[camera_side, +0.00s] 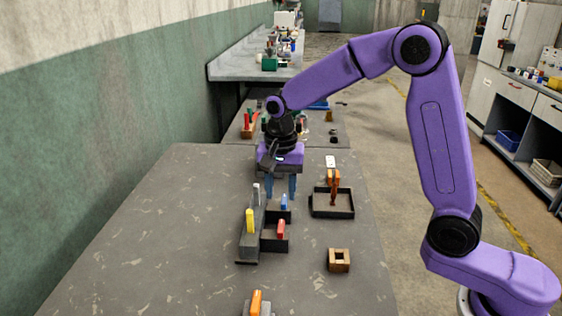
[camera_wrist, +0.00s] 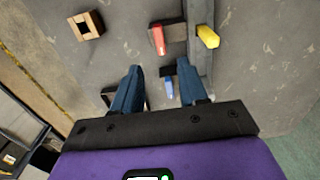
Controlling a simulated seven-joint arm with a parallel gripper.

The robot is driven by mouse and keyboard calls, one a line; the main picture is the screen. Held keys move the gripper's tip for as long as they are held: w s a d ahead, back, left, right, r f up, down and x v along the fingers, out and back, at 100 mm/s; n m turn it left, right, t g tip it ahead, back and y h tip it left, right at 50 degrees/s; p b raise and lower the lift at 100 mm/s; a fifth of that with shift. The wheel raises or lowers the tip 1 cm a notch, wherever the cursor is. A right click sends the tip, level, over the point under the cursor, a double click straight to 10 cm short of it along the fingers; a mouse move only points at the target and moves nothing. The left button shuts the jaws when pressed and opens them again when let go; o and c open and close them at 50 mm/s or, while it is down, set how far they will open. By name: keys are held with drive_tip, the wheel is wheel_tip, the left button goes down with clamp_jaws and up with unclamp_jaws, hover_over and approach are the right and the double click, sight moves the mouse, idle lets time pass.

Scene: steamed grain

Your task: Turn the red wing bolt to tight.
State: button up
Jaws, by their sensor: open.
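The red wing bolt (camera_side: 281,229) stands upright in a dark holder beside a grey rail in the side view. In the wrist view the red wing bolt (camera_wrist: 158,39) shows beyond my fingertips, a little left of the rail. My gripper (camera_side: 281,192) points down behind the red bolt, above the table, with its two blue fingers apart. In the wrist view my gripper (camera_wrist: 159,68) is open and nothing is held. A blue piece (camera_side: 284,202) stands close to the fingers; the blue piece (camera_wrist: 168,86) shows between them in the wrist view. Contact with it cannot be told.
A yellow piece (camera_side: 250,220) and a grey piece (camera_side: 256,194) stand on the rail. A black tray (camera_side: 347,215) with orange-brown items is to the right. A wooden block with a square hole (camera_side: 339,260) stands nearer. The table's left side is clear.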

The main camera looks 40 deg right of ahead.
wheel_tip(320, 180, up, 7)
idle(0.3)
drive_tip(key=s+d+f+n, duration=0.1)
drive_tip(key=s+d+n, duration=0.1)
drive_tip(key=s+n, duration=0.5)
drive_tip(key=s+d+f+n, duration=0.2)
drive_tip(key=s+n, duration=0.5)
drive_tip(key=s, duration=0.6)
drive_tip(key=s+d+f+n, duration=0.2)
drive_tip(key=s+d+n, duration=0.1)
drive_tip(key=s+n, duration=0.4)
drive_tip(key=s, duration=0.3)
drive_tip(key=shift+s+f+n, duration=0.25)
drive_tip(key=shift+s+n, duration=0.05)
drive_tip(key=shift+n, duration=0.1)
